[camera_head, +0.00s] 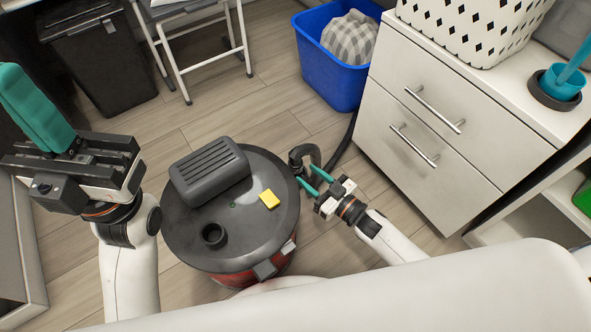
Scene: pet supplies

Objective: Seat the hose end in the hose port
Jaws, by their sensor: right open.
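A round dark-lidded vacuum canister (262,225) with a red lower body stands on the floor at the centre. The hose port (213,235) is a dark round opening with a raised rim on the front left of the lid. The dark, curved hose end (304,153) is just right of the lid, and the hose (344,141) runs back beside the cabinet. My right gripper (306,175) is open, its teal fingers pointing at the hose end; whether they touch it is unclear. My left gripper (38,105) is raised at the left, away from the canister; its finger gap is hidden.
A white drawer cabinet (425,135) stands close on the right, with a blue bin (325,80) behind. Floor (215,125) behind the canister is clear.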

